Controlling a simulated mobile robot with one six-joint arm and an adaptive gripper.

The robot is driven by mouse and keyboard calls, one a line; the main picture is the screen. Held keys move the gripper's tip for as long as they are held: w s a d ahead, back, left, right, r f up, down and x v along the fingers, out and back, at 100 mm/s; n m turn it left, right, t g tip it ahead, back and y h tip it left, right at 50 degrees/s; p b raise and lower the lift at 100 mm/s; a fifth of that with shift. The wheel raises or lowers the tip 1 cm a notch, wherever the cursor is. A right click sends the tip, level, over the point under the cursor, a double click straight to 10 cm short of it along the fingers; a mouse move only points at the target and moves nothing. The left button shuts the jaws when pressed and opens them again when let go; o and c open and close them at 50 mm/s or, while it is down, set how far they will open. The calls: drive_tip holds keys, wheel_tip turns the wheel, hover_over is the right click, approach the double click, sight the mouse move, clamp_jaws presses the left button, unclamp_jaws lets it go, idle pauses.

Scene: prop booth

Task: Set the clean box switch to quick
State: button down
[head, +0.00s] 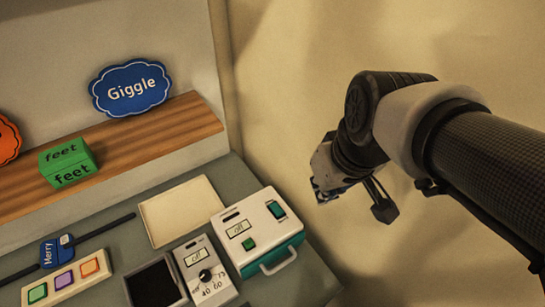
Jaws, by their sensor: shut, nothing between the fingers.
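A white-topped box with teal sides (257,233) stands at the right end of the grey counter, a handle on its front. Its top has a small display that seems to read "off", a green square button (249,244) and a teal switch (276,210) at the upper right. No "clean" or "quick" label is readable on it. My gripper (322,190) is in the air to the right of the box, apart from it. It is shut and empty; its fingertips are small and partly hidden by my wrist.
Nearby are a black tray (155,285), a cream panel (182,210), a colored-button strip (67,279) and a blue "Merry" tag (55,252). A green "feet" block (68,162) and a "Giggle" sign (131,88) are on the shelf.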

drive_tip(key=w+a+f+n+g+b, duration=0.1)
drive_tip(key=w+a+f+n, duration=0.2)
drive_tip(key=w+a+f, duration=0.3)
drive_tip(key=w+a, duration=0.1)
drive_tip(key=w, duration=0.2)
drive_tip(key=shift+w+a+y, duration=0.35)
drive_tip(key=shift+a+y, duration=0.05)
drive_tip(key=b, duration=0.5)
hover_over(272, 203)
wheel_tip(272, 203, down, 12)
drive_tip(key=shift+f, duration=0.8)
drive_tip(key=shift+p, duration=0.35)
